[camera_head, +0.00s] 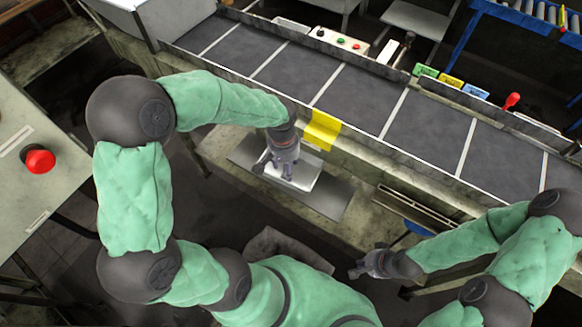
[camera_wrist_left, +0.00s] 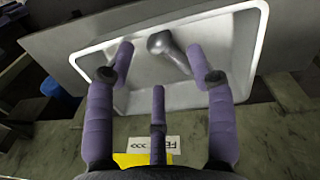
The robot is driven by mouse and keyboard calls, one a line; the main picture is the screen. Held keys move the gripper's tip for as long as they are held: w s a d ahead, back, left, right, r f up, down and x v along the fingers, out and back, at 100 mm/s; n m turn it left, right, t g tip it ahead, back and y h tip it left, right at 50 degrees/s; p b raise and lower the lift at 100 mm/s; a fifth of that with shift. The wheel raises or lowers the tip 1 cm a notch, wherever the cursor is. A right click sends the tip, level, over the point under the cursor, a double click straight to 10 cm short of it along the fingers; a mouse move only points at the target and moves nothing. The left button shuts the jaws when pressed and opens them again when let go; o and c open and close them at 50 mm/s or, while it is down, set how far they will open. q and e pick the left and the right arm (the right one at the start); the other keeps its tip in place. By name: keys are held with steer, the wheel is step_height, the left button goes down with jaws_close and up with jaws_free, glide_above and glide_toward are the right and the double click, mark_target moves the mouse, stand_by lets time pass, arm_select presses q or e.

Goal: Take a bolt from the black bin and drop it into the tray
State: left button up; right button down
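A white tray (camera_head: 306,177) lies on a grey plate beside the conveyor, and it also fills the upper part of the left wrist view (camera_wrist_left: 240,50). A grey bolt (camera_wrist_left: 168,47) with a rounded head shows inside the tray's outline, past my fingertips. I cannot tell if it touches the tray floor. My left gripper (camera_head: 284,170) is over the tray, and its purple fingers are spread apart with nothing between them in the left wrist view (camera_wrist_left: 160,65). My right gripper (camera_head: 362,267) is low at centre right, away from the tray; its fingers are too small to read. I cannot make out the black bin.
A dark conveyor (camera_head: 350,95) with white dividers runs behind the tray, with a yellow tag (camera_head: 322,130) on its near edge. A control box (camera_head: 340,42) stands beyond it. A table with a red button (camera_head: 38,161) is at the left.

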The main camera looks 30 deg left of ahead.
arm_select(q)
steer(key=shift+r, duration=0.1)
step_height(320, 180, up, 12)
steer(key=shift+a, duration=0.3)
stand_by(0.3)
stand_by(0.4)
